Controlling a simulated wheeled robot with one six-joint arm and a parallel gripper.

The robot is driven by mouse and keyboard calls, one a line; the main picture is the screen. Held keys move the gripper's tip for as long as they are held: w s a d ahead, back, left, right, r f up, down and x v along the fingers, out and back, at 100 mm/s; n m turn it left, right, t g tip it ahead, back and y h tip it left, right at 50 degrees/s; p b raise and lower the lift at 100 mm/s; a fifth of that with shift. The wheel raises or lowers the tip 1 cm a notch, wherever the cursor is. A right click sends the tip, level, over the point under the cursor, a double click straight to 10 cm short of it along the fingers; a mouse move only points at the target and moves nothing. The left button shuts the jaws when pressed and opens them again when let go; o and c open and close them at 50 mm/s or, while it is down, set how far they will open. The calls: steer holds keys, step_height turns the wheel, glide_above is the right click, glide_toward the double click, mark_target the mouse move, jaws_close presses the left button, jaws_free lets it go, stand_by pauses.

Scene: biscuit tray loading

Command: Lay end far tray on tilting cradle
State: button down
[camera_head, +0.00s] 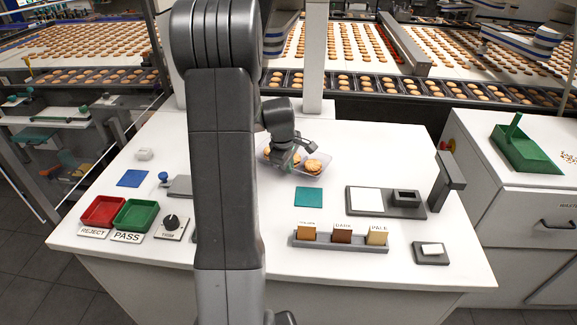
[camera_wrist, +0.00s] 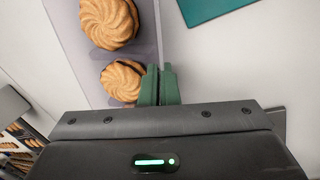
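A clear plastic tray (camera_head: 308,179) with several round swirled biscuits lies at the back middle of the white bench, partly hidden by my arm. The tray also shows in the wrist view (camera_wrist: 152,30), with two biscuits in sight. My gripper (camera_head: 292,164) is at the tray's near side. In the wrist view its green fingertips (camera_wrist: 160,82) are close together, one on each side of the tray's thin side wall, apparently gripping it. Whether the tray is clear of the bench I cannot tell. A grey fixture (camera_head: 180,187) shows left of my arm, partly hidden; I cannot tell if it is the cradle.
A teal square (camera_head: 309,197) lies in front of the tray. A grey stand (camera_head: 425,208) with a white plate and post is to the right. A card rack (camera_head: 342,246) is nearer. Red (camera_head: 103,210) and green (camera_head: 136,214) bins stand left. Trays on a conveyor (camera_head: 360,84) run behind.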

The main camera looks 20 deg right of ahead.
steer(key=shift+f, duration=0.4)
steer(key=shift+f, duration=0.15)
steer(key=c, duration=1.7)
jaws_free()
